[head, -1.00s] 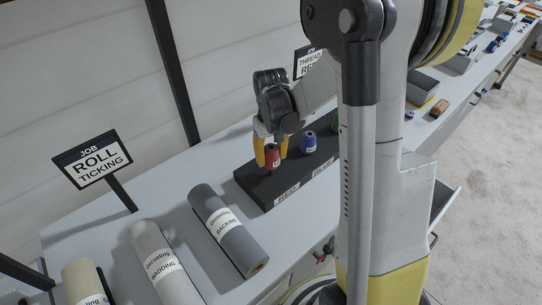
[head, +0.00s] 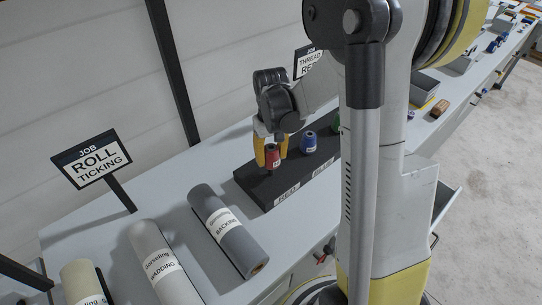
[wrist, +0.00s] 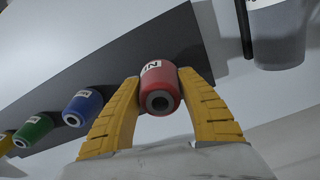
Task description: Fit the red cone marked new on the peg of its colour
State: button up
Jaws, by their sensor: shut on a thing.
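A red cone (head: 272,156) with a white label is between the yellow fingers of my gripper (head: 270,160). In the wrist view the red cone (wrist: 159,88) sits between the two fingertips (wrist: 160,90), its holed end facing the camera; the label is partly cut off. My gripper is shut on it, over the left end of the black peg board (head: 252,182), by the RED label (head: 287,194). Whether the cone is seated on a peg is hidden. A blue cone (head: 308,143) stands on the board to the right, and a green cone (head: 335,122) is partly hidden by my arm.
Grey, pale and cream rolls (head: 229,230) lie on the bench at the front left. Job signs (head: 91,158) stand at the left and behind my gripper. A yellow cone (wrist: 5,141) shows at the wrist view's left edge. Grey bins (head: 424,86) stand farther right.

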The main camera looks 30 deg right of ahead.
aim_at(271, 147)
jog(key=shift+f+b, duration=2.2)
jog(key=shift+f, duration=0.4)
jog(key=o, duration=1.2)
jog(key=shift+r, duration=0.15)
notch_tip(271, 147, up, 12)
jog(key=shift+f, duration=0.1)
